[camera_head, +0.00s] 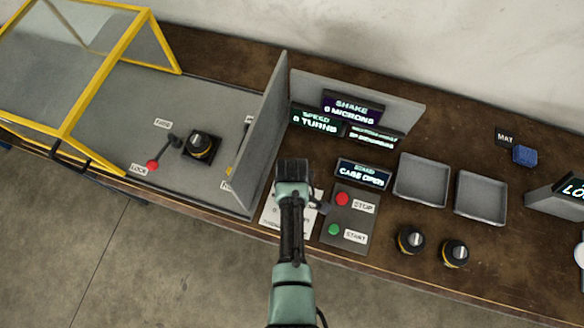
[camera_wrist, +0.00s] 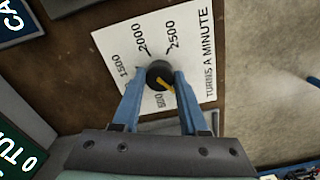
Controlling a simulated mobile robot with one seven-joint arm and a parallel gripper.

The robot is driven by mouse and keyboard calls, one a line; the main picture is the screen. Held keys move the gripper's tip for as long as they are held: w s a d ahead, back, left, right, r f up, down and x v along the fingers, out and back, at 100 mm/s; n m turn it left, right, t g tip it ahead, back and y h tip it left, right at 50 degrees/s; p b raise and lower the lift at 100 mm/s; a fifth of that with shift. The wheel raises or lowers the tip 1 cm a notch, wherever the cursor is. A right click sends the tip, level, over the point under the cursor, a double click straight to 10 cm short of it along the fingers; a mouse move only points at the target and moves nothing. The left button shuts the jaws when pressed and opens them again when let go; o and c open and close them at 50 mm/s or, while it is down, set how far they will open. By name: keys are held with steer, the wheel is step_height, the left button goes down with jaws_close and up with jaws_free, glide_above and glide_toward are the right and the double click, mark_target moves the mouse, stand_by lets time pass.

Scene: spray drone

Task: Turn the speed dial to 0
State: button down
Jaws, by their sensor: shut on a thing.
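The speed dial (camera_wrist: 158,72) is a small black knob with a yellow pointer, on a white card (camera_wrist: 195,50) marked TURNS A MINUTE. My gripper (camera_wrist: 157,80) is shut on the dial, one blue finger on each side. In the wrist view the pointer slants to the lower right, away from the 1500, 2000 and 2500 marks. A further mark below the knob is partly covered, and I see no clear 0 mark. In the head view my gripper (camera_head: 293,170) is over the card (camera_head: 282,212) and hides the dial. The speed display (camera_head: 316,119) reads 0 TURNS.
A panel with a red stop button (camera_head: 342,199) and green start button (camera_head: 334,229) is right of my gripper. A grey upright panel (camera_head: 262,140) stands close on its left. Two grey trays (camera_head: 420,199) and two black-and-yellow pieces (camera_head: 411,240) are further right.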

stand_by(0.5)
steer(key=shift+c, duration=2.2)
jaws_free()
step_height(320, 180, up, 13)
steer(key=shift+b, duration=0.35)
